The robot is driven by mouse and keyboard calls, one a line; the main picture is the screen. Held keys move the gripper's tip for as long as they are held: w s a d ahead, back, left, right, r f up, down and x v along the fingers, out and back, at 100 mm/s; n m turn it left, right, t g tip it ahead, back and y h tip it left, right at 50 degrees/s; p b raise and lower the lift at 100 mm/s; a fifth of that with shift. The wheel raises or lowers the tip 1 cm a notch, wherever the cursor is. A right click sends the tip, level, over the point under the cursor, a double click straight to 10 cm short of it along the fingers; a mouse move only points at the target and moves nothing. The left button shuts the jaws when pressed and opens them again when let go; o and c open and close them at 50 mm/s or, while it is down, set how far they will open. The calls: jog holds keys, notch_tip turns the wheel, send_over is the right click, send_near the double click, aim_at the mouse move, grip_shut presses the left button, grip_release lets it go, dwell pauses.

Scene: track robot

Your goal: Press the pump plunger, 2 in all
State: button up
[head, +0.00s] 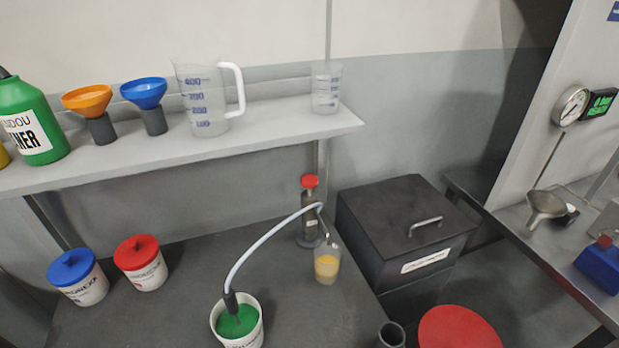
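The pump (309,222) is a dark upright cylinder at the back right of the grey bench. Its plunger has a red knob (309,181) that stands a little above the pump body. A pale hose (262,243) arches from a white tub with green contents (237,322) to the pump's upper part. A clear beaker (327,265) holding some yellow liquid stands in front of the pump, close to its right side. My gripper is not in view, and nothing touches the red knob.
A shelf (260,143) above the bench carries funnels, a green bottle and clear measuring vessels. A blue-lidded tub (78,276) and a red-lidded tub (141,262) stand at left. A black lidded box (400,230) stands right of the pump. A red disc (457,328) lies at the lower right.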

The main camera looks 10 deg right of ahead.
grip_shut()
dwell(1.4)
